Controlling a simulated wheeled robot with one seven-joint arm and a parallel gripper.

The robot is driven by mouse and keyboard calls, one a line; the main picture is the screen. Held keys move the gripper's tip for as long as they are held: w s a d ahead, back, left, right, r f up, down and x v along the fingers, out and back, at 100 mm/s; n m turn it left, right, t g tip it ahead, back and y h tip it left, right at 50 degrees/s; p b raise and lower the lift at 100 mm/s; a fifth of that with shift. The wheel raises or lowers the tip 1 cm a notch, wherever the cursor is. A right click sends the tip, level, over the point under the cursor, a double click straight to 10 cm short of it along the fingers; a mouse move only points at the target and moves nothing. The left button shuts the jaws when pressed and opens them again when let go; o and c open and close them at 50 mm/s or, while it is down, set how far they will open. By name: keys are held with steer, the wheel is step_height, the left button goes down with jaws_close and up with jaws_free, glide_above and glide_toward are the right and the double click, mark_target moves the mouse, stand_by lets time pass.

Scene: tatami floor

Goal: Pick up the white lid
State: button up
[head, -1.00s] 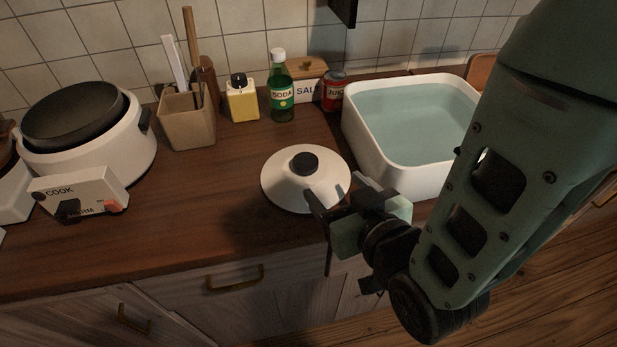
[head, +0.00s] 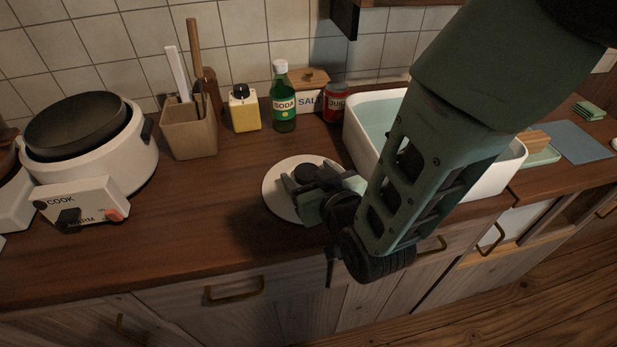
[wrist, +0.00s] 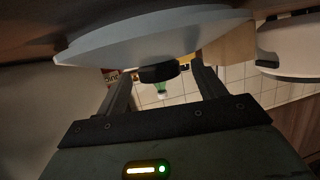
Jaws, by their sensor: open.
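The white lid (head: 276,189) lies on the wooden counter in front of the soda bottle. Its round black knob (head: 305,172) points up. My gripper (head: 298,182) is over the lid's near right part, with its fingers at the knob, and hides part of the lid. In the wrist view the lid (wrist: 150,38) spans the top, with the black knob (wrist: 158,72) between the two spread fingers of my gripper (wrist: 160,82). Gaps show beside the knob, so the fingers are open around it.
A white basin of water (head: 508,168) stands right of the lid, partly behind my arm. A soda bottle (head: 284,100), a red can (head: 335,103) and a yellow bottle (head: 243,108) stand behind. A utensil holder (head: 189,132) and white cooker (head: 135,160) are left. Counter left of the lid is clear.

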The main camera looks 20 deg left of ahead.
steer(key=shift+f, duration=0.1)
steer(key=shift+c, duration=0.3)
steer(key=c, duration=1)
steer(key=shift+c, duration=0.5)
steer(key=shift+w+a, duration=0.1)
